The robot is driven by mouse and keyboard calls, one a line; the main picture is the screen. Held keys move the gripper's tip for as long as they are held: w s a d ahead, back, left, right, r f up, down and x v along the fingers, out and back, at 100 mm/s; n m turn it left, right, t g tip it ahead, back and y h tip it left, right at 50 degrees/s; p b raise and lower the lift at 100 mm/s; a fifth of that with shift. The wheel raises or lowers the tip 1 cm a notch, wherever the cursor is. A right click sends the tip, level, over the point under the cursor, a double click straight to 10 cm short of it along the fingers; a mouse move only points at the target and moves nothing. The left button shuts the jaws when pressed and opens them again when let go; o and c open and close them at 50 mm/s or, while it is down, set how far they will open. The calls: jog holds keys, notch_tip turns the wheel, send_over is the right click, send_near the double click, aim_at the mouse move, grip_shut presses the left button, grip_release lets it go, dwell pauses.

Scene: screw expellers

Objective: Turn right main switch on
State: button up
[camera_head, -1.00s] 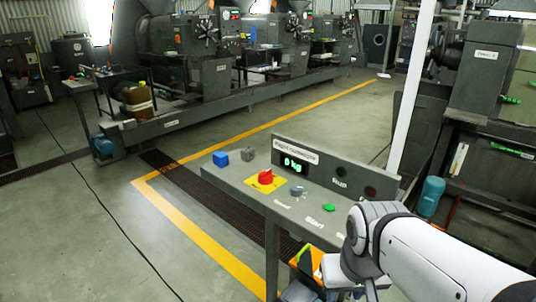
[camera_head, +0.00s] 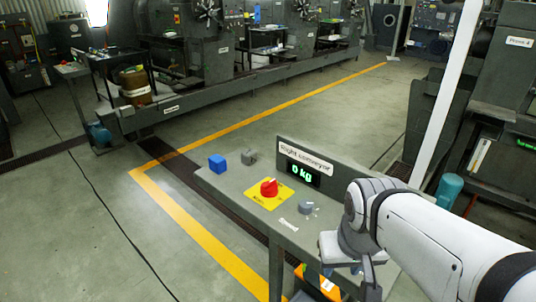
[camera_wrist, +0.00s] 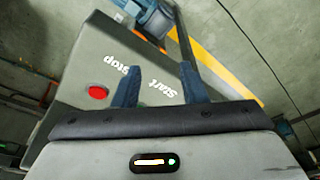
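The red rotary knob (camera_head: 269,188), which looks like the main switch, sits on a yellow plate (camera_head: 257,199) on the grey control table (camera_head: 240,190) labelled "Right conveyor". The knob has a pale mark on top. It is not recognisable in the wrist view. My gripper (camera_wrist: 160,84) is open, with two dark blue fingers apart and nothing visible between them except the "Start" label on a grey panel beyond. In the head view, my arm hides part of the table's right side, and the fingertips are hard to make out.
The upright display (camera_head: 302,172) reads 0 kg. A red button (camera_wrist: 97,92) shows in the wrist view. Open floor lies left.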

jog(key=shift+o, duration=0.8)
jog(key=shift+w+a+r, duration=0.1)
jog(key=shift+w+r, duration=0.1)
jog(key=shift+w, duration=0.05)
jog(key=o, duration=0.4)
jog(key=w+r+p, duration=0.1)
jog(key=w, duration=0.1)
jog(key=w+a+r+n+p, duration=0.1)
jog(key=w, duration=0.1)
jog(key=w+a+r+n+p, duration=0.1)
jog(key=w+r, duration=0.1)
jog(key=shift+w+r+g, duration=0.1)
jog(key=shift+w+g, duration=0.2)
jog(key=shift+w, duration=0.05)
jog(key=shift+o, duration=0.5)
jog(key=w+a+r+n+p, duration=0.2)
jog(key=w, duration=0.5)
jog(key=shift+w+a+g+p, duration=0.15)
jog(key=shift+w+g+p, duration=0.1)
jog(key=shift+g+p, duration=0.1)
jog(key=n+g+p, duration=0.1)
jog(key=n+p, duration=0.4)
send_over(269, 182)
notch_tip(269, 182, down, 3)
jog(key=shift+s+r, duration=0.15)
jog(key=shift+r, duration=0.05)
jog(key=shift+f, duration=0.25)
notch_tip(269, 182, down, 8)
jog(key=shift+r+p, duration=0.25)
jog(key=shift+p, duration=0.65)
